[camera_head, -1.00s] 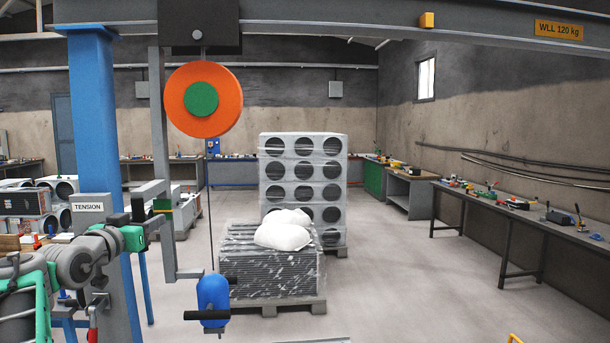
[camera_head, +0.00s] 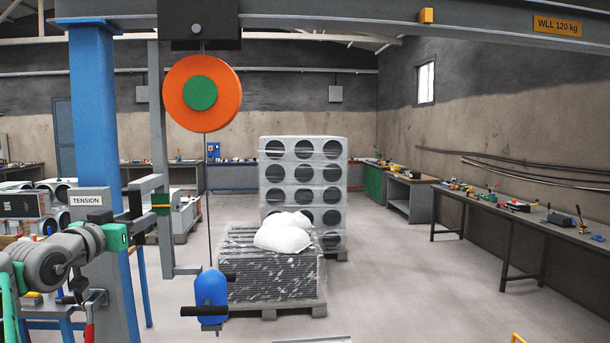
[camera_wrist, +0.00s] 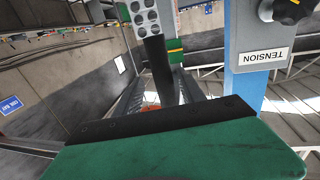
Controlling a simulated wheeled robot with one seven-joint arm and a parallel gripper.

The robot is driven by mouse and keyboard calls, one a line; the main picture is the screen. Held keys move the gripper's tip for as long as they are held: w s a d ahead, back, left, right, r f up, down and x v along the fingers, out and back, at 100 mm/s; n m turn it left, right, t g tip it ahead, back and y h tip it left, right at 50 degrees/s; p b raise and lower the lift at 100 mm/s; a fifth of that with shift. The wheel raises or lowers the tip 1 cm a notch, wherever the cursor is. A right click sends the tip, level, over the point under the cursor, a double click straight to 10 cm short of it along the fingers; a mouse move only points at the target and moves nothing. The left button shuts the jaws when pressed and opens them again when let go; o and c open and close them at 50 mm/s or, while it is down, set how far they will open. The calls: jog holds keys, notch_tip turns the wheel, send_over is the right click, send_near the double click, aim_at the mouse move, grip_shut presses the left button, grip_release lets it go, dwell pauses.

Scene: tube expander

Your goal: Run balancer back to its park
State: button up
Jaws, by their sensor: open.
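The balancer is an orange disc (camera_head: 224,95) with a green hub (camera_head: 200,93), under a black carriage (camera_head: 199,24) on the overhead beam. Its cable runs down to a blue body (camera_head: 211,289) with black grips, hanging in front of the wrapped pallet. My gripper (camera_head: 130,230) is open beside this lever, left of the balancer.
The blue column (camera_head: 95,130) with the TENSION plate (camera_head: 87,200) stands close to my arm. A yellow block (camera_head: 426,16) sits on the beam at right. The wrapped pallet (camera_head: 270,262) stands behind the hanging body. The floor to its right is clear up to the bench (camera_head: 520,210).

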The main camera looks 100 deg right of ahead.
jog(key=shift+w+a+b, duration=0.2)
jog(key=shift+a+b, duration=0.3)
jog(key=shift+a, duration=0.7)
